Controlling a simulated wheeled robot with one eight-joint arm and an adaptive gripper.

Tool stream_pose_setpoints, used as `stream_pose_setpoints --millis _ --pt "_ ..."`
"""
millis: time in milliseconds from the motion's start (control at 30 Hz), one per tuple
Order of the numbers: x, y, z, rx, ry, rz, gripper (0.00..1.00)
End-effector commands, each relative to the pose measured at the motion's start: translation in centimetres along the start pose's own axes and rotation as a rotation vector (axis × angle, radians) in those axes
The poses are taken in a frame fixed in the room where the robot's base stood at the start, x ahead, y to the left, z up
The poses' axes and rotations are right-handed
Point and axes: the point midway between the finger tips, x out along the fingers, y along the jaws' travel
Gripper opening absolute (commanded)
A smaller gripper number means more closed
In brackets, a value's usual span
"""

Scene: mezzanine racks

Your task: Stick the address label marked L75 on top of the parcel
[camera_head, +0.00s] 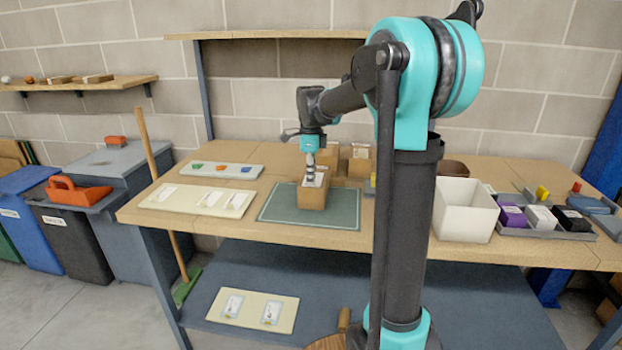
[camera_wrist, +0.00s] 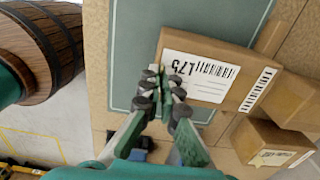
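The brown parcel (camera_head: 312,198) stands on the green mat (camera_head: 345,213) on the workbench. It also shows in the wrist view (camera_wrist: 228,58). The white label marked L75 (camera_wrist: 196,74) lies on the parcel's top, near one end, and looks flat; its print is upside down in the wrist view. My gripper (camera_wrist: 165,84) points down at the parcel top, its fingertips at the label's edge. A narrow gap shows between the fingers, and they hide a corner of the label. Whether the fingertips touch the label is unclear.
Smaller boxes (camera_head: 359,163) stand behind the parcel. A cream board with labels (camera_head: 197,200) and a grey tray with coloured pieces (camera_head: 221,170) lie left. A white bin (camera_head: 464,211) and a tray of small boxes (camera_head: 548,220) stand right. Another label board (camera_head: 252,309) lies on the lower shelf.

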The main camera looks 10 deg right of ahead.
Motion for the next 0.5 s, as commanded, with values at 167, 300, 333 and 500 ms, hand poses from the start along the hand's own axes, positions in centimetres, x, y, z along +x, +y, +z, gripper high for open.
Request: stream_pose_setpoints --millis 167,300,333,500 --pt "0.05 0.01 0.00 0.000 0.000 0.000 0.11" --pt "0.04 0.01 0.00 0.000 0.000 0.000 0.28" --pt "0.03 0.01 0.00 0.000 0.000 0.000 0.29" --pt "0.02 0.01 0.00 0.000 0.000 0.000 0.29"
